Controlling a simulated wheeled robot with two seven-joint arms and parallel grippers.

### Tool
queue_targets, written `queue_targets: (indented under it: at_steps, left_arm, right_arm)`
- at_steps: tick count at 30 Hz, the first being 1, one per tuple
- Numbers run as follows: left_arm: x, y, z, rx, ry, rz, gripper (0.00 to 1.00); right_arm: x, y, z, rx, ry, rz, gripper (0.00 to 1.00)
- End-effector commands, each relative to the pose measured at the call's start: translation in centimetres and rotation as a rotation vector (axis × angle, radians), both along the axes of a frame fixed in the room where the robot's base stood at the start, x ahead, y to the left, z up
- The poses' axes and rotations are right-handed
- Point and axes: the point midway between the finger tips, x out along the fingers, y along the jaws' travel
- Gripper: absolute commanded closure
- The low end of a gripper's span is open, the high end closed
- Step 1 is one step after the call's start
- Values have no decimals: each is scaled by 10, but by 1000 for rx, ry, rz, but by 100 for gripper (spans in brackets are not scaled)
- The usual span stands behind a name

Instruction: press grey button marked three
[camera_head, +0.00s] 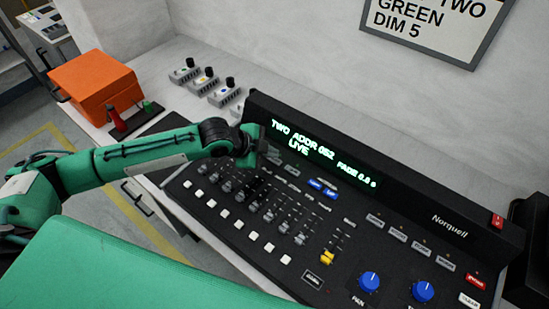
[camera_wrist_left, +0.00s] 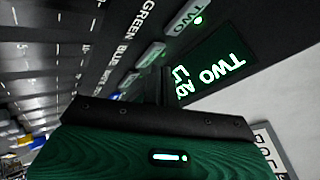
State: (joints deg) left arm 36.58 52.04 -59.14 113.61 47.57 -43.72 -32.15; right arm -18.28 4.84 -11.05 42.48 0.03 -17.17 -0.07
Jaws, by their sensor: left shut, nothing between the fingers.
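The control desk (camera_head: 400,205) has a lit display (camera_head: 318,152) reading "TWO ADDR 052 LIVE". In the left wrist view, a grey button marked TWO (camera_wrist_left: 185,17) has a lit green lamp beside it. Other grey buttons (camera_wrist_left: 150,54) sit in line with it, but their lettering is too unclear to read, so I cannot tell which is marked three. My left gripper (camera_head: 262,156) is shut and empty, over the desk just left of the display. It hides part of the panel there. In the left wrist view its dark fingers (camera_wrist_left: 165,88) are near the buttons and display. My right gripper is not in view.
Below the gripper are several faders and white buttons (camera_head: 228,221). An orange box (camera_head: 95,85) and small switch units (camera_head: 205,80) stand at the back left. A wall sign (camera_head: 440,25) hangs behind.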

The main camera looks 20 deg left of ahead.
Motion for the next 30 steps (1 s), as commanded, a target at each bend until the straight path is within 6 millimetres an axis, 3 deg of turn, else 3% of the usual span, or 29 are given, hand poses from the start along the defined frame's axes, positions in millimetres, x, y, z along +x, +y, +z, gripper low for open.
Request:
queue_targets:
  at_steps: [30]
  left_arm:
    - [0, 0, -10, 0, 1, -1, 100]
  right_arm:
    - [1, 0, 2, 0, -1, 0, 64]
